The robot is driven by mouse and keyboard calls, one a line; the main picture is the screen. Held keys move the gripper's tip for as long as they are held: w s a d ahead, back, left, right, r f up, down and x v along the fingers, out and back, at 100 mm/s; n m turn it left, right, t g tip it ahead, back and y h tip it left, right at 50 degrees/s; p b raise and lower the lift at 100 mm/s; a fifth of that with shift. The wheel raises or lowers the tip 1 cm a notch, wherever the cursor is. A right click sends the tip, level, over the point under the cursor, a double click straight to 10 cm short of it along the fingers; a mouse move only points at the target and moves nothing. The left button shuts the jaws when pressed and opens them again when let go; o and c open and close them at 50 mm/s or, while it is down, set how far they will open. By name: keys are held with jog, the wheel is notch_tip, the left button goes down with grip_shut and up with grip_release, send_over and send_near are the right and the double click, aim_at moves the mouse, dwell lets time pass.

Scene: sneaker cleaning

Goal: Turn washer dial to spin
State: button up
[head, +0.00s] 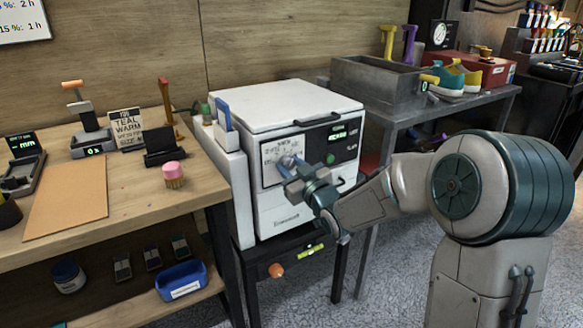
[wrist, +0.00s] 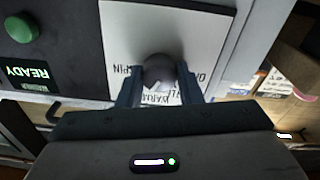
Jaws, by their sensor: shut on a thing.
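The washer (head: 300,212) is a white box-shaped machine on a dark stand in the middle of the head view. Its front has a white label panel with a round grey dial (wrist: 160,72). My gripper (head: 290,163) is at the panel, and its two fingers (wrist: 158,85) are shut on the dial, one on each side. In the wrist view the panel lettering is upside down, and "SPIN" shows beside the dial. The fingers and dial hide part of the lettering. I cannot tell which setting the dial's mark points to. A lit display (wrist: 27,72) reads "READY".
A green button (wrist: 20,28) is on the washer's dark panel. A wooden bench (head: 120,205) with tools and a pink-topped brush (head: 173,175) stands to the left. A grey table (head: 440,112) with a metal basin (head: 372,90) and teal-yellow sneakers (head: 450,80) is at the back right.

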jog(key=m+p, duration=0.1)
jog(key=m, duration=0.5)
jog(key=shift+d+h, duration=0.1)
jog(key=shift+h, duration=0.2)
jog(key=m+p, duration=0.2)
jog(key=m, duration=0.3)
jog(key=shift+h, duration=0.3)
jog(key=shift+m, duration=0.3)
jog(key=o, duration=1)
jog(key=p+v, duration=0.2)
jog(key=v, duration=1.1)
jog(key=shift+s+d, duration=0.25)
jog(key=shift+s, duration=0.05)
